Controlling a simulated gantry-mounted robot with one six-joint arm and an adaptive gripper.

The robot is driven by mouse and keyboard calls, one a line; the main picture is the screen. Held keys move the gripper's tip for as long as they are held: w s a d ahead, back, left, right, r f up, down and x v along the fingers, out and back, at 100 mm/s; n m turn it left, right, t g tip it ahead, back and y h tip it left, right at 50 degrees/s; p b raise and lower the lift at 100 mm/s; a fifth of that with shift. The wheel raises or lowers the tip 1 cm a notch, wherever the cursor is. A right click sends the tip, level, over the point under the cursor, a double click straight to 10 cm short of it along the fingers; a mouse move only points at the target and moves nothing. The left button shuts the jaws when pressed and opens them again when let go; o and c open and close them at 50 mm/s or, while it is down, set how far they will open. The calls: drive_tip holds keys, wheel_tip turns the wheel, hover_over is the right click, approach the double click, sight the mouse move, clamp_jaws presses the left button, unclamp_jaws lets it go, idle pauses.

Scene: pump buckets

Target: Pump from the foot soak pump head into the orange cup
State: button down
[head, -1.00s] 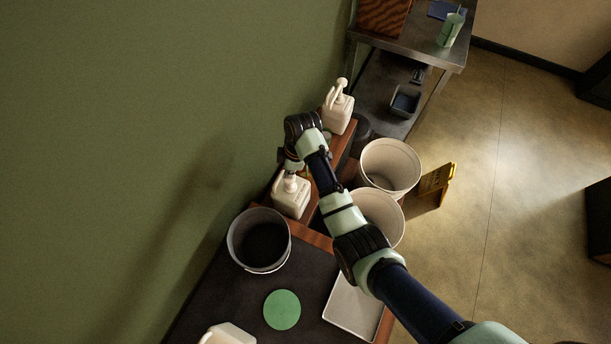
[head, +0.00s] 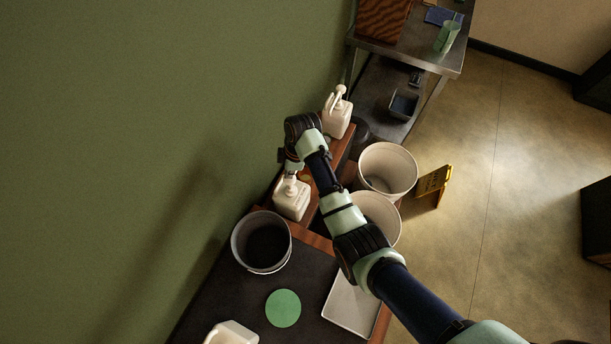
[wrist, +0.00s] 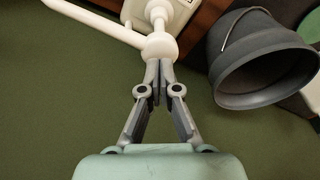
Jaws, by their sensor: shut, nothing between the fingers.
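A white pump bottle (head: 291,201) stands beside the grey bucket, under my gripper (head: 290,172). The wrist view shows its white pump head (wrist: 158,46) and long spout (wrist: 92,20). My gripper (wrist: 158,72) is shut with nothing between its fingers. Its fingertips are at the pump head and seem to touch it. A second white pump bottle (head: 337,118) stands farther back, beyond my arm. No label can be read, so I cannot tell which is the foot soak. I cannot make out the orange cup; a small yellow-orange patch (head: 306,178) shows beside my arm.
A dark grey bucket (head: 240,262) stands on the dark table, near a green disc (head: 283,309) and a white tray (head: 349,309). A yellow sign (head: 433,182) stands on the floor. The green wall is close on the left.

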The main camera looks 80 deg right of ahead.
drive_tip(key=shift+f, duration=0.1)
idle(0.3)
drive_tip(key=shift+f+b, duration=1.65)
drive_tip(key=shift+f, duration=0.8)
wheel_tip(320, 180, up, 5)
drive_tip(key=p, duration=0.5)
drive_tip(key=shift+r, duration=0.1)
drive_tip(key=shift+f, duration=0.25)
